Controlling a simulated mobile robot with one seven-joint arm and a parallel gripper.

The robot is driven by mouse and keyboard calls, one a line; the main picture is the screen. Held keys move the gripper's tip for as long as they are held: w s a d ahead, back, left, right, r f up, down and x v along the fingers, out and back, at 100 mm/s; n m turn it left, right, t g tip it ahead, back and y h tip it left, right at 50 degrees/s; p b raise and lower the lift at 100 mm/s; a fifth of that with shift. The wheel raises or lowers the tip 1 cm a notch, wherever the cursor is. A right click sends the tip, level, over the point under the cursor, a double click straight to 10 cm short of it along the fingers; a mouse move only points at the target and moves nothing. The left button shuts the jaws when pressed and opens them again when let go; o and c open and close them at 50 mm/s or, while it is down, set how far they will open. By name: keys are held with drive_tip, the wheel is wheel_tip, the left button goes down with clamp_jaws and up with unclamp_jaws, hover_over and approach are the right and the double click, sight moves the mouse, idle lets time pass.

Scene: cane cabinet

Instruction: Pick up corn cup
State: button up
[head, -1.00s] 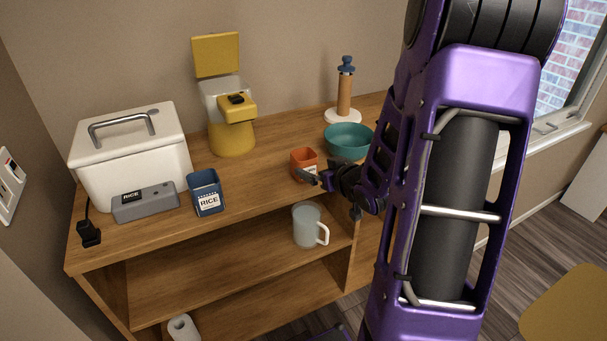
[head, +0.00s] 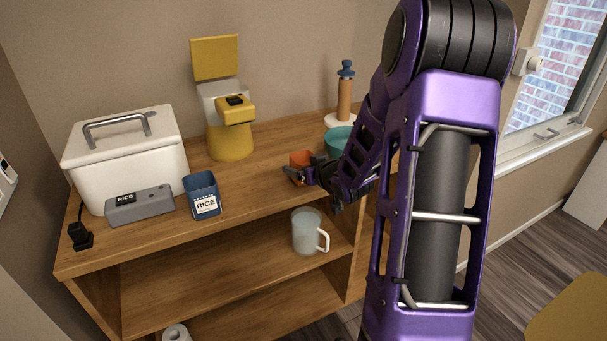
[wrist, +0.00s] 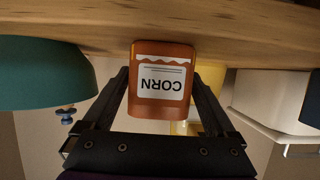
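The corn cup (wrist: 163,78) is an orange-red square cup with a white CORN label. In the wrist view it appears upside down, between the two fingers of my gripper (wrist: 165,85). The fingers are spread on either side of it, with small gaps or near contact that I cannot fully judge. In the head view the corn cup (head: 300,165) stands on the cabinet top, partly hidden by my gripper (head: 298,176), which reaches it from the right and front.
A teal bowl (head: 338,140) stands just behind and right of the cup. A blue RICE cup (head: 201,190), a grey box (head: 138,206) and a white lidded cooker (head: 125,160) are to the left. A yellow dispenser (head: 231,140) is behind. A glass mug (head: 306,232) sits on the shelf below.

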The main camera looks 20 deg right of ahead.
drive_tip(key=c, duration=1.2)
drive_tip(key=shift+r, duration=0.15)
drive_tip(key=shift+r+p, duration=1.65)
drive_tip(key=shift+r, duration=3.2)
